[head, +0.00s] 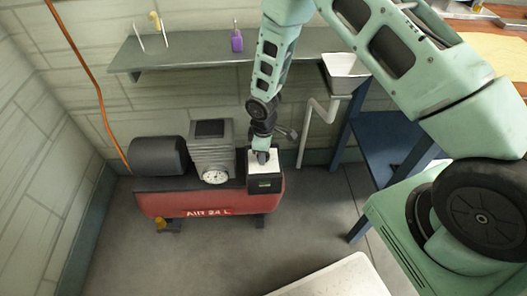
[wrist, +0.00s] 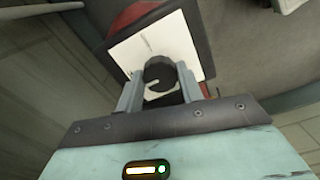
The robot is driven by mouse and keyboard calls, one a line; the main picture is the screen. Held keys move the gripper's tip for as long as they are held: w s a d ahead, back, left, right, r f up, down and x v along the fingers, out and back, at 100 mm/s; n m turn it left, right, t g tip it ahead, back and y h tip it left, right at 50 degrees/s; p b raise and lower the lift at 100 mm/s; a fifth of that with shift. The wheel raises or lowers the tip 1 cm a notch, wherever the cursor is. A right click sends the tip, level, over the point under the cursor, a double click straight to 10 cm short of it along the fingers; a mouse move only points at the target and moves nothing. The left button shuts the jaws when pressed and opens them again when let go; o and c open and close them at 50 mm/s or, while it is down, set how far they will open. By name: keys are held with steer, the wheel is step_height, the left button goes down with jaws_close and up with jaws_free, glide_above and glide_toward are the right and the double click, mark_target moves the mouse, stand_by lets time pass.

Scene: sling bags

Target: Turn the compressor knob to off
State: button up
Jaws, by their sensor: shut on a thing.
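The red compressor (head: 210,203), marked "AIR 24 L", stands on the floor against the back wall. Its control box (head: 264,183) is at the right end, with a white top plate that also shows in the wrist view (wrist: 185,45). The round black knob (wrist: 159,72) with a pale pointer line sits on that plate. My gripper (wrist: 158,85) is shut on the knob, one finger on each side. The pointer line aims to the lower left in the wrist view. In the head view my gripper (head: 263,155) comes down from above and mostly hides the knob.
A grey shelf (head: 185,57) runs along the wall above, with a purple bottle (head: 236,40) on it. A pressure gauge (head: 215,176) and a black cylinder (head: 158,156) sit on the compressor. A white pipe (head: 312,130) and a blue stand (head: 385,135) are to the right. The floor in front is clear.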

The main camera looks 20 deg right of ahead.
steer(key=o, duration=1)
step_height(320, 180, up, 17)
steer(key=p, duration=0.3)
steer(key=shift+r, duration=0.2)
